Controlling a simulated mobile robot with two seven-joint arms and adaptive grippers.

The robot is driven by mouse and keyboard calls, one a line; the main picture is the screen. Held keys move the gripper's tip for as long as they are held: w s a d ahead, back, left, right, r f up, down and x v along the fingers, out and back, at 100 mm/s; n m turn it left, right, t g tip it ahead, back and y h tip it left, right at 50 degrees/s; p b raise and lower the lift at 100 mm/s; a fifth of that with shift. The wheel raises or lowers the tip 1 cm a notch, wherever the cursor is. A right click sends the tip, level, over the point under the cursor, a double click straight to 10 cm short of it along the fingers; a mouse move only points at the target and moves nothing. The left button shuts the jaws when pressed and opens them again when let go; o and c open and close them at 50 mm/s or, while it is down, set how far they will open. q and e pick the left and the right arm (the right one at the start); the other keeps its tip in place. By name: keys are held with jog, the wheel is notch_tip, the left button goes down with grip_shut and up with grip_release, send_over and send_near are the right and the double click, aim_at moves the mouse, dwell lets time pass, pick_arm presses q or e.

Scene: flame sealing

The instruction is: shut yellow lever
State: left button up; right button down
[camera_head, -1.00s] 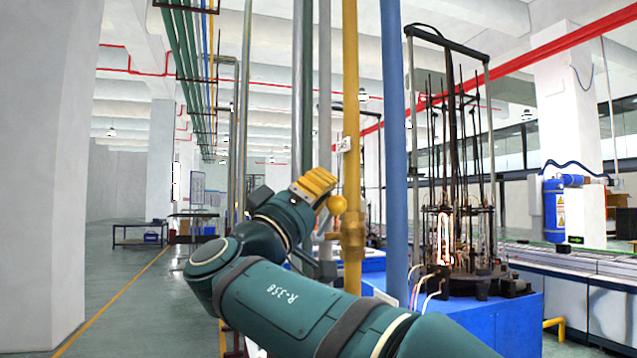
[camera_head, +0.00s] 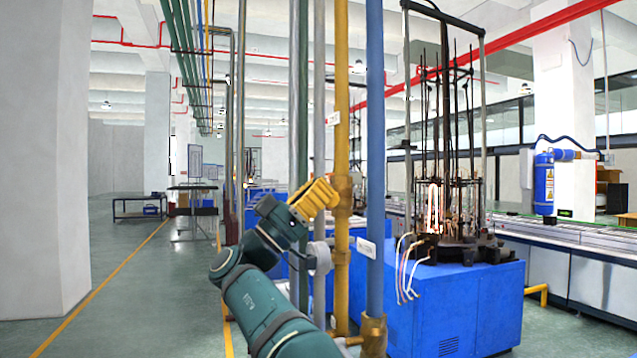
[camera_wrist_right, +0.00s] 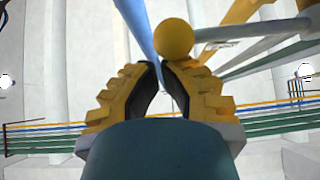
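The yellow lever's round knob (camera_wrist_right: 174,38) shows in the right wrist view, just beyond my right fingertips and slightly right of their midline. I cannot tell whether it touches them. In the head view the knob cannot be made out; my gripper covers that area. My right gripper (camera_head: 322,194) is beside the brass valve (camera_head: 343,190) on the yellow pipe (camera_head: 341,100). In the wrist view my right gripper (camera_wrist_right: 160,64) has its yellow fingers together at the tips, with nothing visible between them. My left gripper is not in view.
A blue pipe (camera_head: 375,100) stands right of the yellow pipe, with grey and green pipes to the left. A blue machine base (camera_head: 460,305) with a glowing burner (camera_head: 433,208) stands to the right. The floor at left is open beside a white column (camera_head: 42,150).

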jog(key=shift+f+m+g, duration=0.35)
jog(key=shift+m+g, duration=0.25)
jog(key=shift+d, duration=0.1)
